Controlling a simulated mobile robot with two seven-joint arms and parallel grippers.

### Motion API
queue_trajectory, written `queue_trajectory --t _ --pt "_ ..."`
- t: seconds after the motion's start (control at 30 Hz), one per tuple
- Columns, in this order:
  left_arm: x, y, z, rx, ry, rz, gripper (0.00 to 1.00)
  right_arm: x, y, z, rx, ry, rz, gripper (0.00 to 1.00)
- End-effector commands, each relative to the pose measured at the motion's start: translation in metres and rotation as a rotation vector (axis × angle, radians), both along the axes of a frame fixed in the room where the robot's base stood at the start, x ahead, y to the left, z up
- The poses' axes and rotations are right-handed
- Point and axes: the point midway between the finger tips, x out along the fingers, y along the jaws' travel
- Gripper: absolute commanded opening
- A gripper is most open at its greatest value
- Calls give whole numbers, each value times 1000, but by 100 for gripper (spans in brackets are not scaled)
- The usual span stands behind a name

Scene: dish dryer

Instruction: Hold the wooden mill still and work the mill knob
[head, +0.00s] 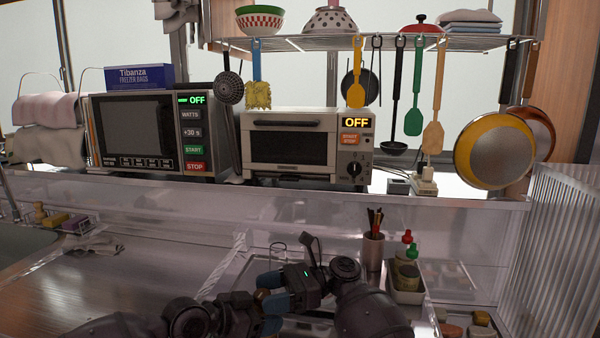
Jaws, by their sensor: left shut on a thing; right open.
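Both my grippers meet low in the middle of the head view. My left gripper (271,314), the lower one, is shut on a small brown thing (262,295) that looks like the wooden mill. It is mostly hidden by fingers and arm links. My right gripper (271,281) reaches in from the right just above, with its fingertips close to the top of the mill. It is open. I cannot make out the mill knob or tell whether the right fingers touch it.
A cup of utensils (373,250) and a tray of bottles (405,290) stand right of my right arm. A glass (278,251) stands behind the grippers. A microwave (158,133) and toaster oven (290,143) sit on the ledge behind. The left counter (110,285) is mostly clear.

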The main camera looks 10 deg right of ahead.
Motion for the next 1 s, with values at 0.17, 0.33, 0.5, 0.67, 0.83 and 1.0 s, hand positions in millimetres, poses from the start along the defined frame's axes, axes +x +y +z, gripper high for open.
queue_trajectory --t 0.17,0.33,0.5,0.67,0.83,1.0 --pt "0 0 0 0 0 0 27 3 1 1 -1 1 101 62" --pt "0 0 0 0 0 0 27 8 -14 0 0 1 148 62" --pt "0 0 0 0 0 0 27 16 -38 1 1 0 146 62" --pt "0 0 0 0 0 0 27 23 -58 0 0 0 146 62" --pt "0 0 0 0 0 0 27 28 -71 10 2 -5 147 62" --pt "0 0 0 0 0 0 27 27 -71 32 2 -6 148 62"
